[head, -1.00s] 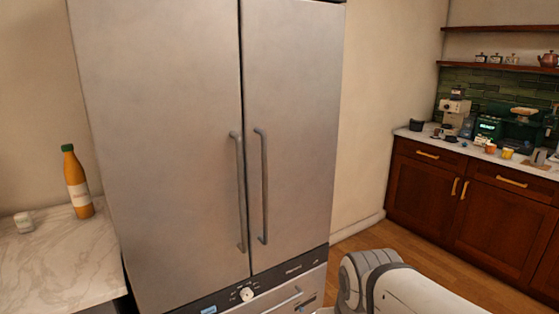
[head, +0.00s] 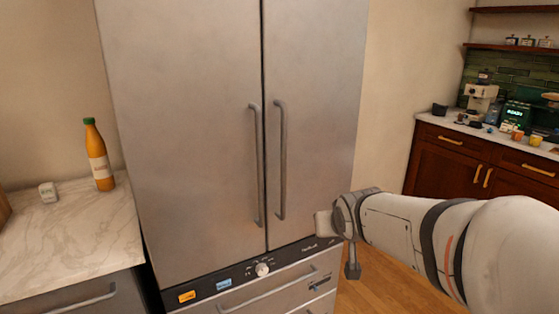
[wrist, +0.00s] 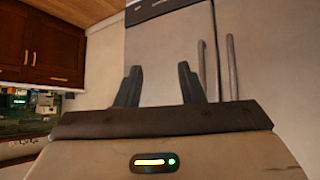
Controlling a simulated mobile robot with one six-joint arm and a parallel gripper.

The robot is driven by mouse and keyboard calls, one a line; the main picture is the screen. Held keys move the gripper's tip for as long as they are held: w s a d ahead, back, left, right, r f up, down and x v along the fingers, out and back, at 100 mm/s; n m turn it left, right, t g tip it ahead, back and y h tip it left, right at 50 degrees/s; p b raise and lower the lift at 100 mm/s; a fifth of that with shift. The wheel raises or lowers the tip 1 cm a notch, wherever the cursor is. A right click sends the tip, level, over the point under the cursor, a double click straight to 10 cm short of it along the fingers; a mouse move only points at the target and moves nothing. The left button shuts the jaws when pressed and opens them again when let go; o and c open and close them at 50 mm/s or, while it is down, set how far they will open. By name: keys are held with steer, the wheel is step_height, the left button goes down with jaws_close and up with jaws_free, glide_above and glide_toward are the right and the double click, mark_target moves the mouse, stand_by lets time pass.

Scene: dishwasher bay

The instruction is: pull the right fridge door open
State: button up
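The right fridge door (head: 320,90) is a tall steel panel, shut flush beside the left door. Its vertical bar handle (head: 281,165) is near the middle seam. My gripper shows at the end of my arm in the head view, low in front of the right door and to the right of the handle; its fingers are hard to make out there. In the upside-down wrist view, my gripper (wrist: 160,85) has its two dark fingers apart with nothing between them. The right door's handle (wrist: 202,70) is just beyond the fingers to the right, not between them.
The left door (head: 180,120) has its own handle (head: 255,165) close by. A control panel with a knob (head: 262,269) and drawers are below. A counter (head: 75,240) with an orange bottle (head: 98,155) stands left. Wooden floor is clear at the right, before brown cabinets (head: 440,165).

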steer(key=w+a+r+t+y+b, duration=0.1)
steer(key=w+a+t, duration=0.1)
steer(key=w, duration=0.3)
steer(key=w+a+r+t+y+b, duration=0.1)
steer(key=w+r+t, duration=0.1)
steer(key=w, duration=0.3)
steer(key=n+t+y+b, duration=0.1)
steer(key=n+t+y, duration=0.2)
steer(key=t, duration=0.1)
glide_toward(285, 155)
steer(key=x, duration=1.1)
steer(key=shift+s+a+p, duration=0.1)
steer(key=shift+p, duration=0.2)
jaws_close()
